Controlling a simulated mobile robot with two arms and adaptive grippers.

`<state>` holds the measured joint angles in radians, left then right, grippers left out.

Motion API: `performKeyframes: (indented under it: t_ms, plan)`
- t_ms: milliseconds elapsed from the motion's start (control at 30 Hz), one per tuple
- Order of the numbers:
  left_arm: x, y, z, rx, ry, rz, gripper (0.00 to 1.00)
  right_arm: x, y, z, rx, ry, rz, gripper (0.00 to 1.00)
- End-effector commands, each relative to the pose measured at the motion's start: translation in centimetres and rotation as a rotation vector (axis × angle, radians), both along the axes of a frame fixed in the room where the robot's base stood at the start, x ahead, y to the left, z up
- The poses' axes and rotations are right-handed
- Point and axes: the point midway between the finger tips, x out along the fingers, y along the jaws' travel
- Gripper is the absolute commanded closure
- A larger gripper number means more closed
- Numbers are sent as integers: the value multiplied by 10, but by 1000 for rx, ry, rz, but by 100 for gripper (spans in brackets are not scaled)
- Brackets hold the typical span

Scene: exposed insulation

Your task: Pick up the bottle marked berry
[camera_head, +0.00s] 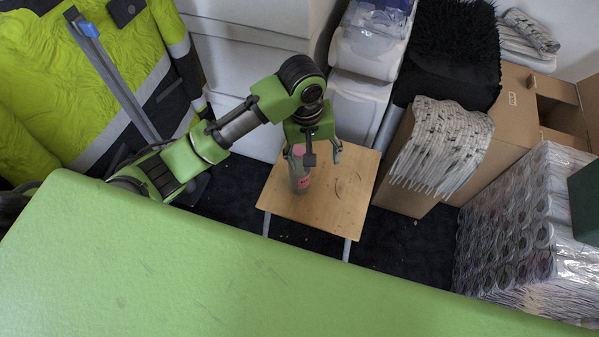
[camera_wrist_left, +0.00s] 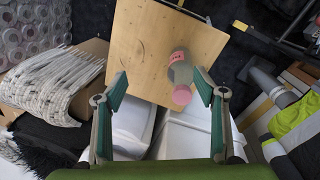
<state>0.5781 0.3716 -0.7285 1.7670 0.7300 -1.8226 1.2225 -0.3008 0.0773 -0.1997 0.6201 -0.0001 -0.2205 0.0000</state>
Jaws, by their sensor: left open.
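A clear bottle with a pink cap and a pink label (camera_head: 301,174) stands on a small wooden stool (camera_head: 335,215). It also shows in the left wrist view (camera_wrist_left: 181,80), near the right finger; the label's writing is too small to read. No contact is clear. My right gripper is not in view.
Cardboard boxes (camera_head: 512,120) with a grey mop head (camera_head: 440,145) and black shag mat stand right of the stool. Wrapped rolls (camera_head: 515,225) are at far right. White bins (camera_head: 360,105) stand behind the stool. A hi-vis jacket (camera_head: 75,75) hangs at left. The stool's right half is clear.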

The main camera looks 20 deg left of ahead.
Motion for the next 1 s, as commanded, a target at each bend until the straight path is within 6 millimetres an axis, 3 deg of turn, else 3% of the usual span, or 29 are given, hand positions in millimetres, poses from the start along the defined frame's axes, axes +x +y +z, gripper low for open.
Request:
performKeyframes:
  t_ms: [100, 267, 367, 733, 1000]
  plan:
    - [25, 19, 20, 57, 28, 123, 36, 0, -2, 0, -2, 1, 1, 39]
    - [39, 34, 35, 98, 53, 234, 36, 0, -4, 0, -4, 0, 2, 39]
    - [42, 38, 34, 108, 59, 261, 36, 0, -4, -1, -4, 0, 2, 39]
    - [41, 39, -31, 108, 60, 263, 36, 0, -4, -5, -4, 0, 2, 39]
    - [42, 40, -52, 107, 59, 262, 36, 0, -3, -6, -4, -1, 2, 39]
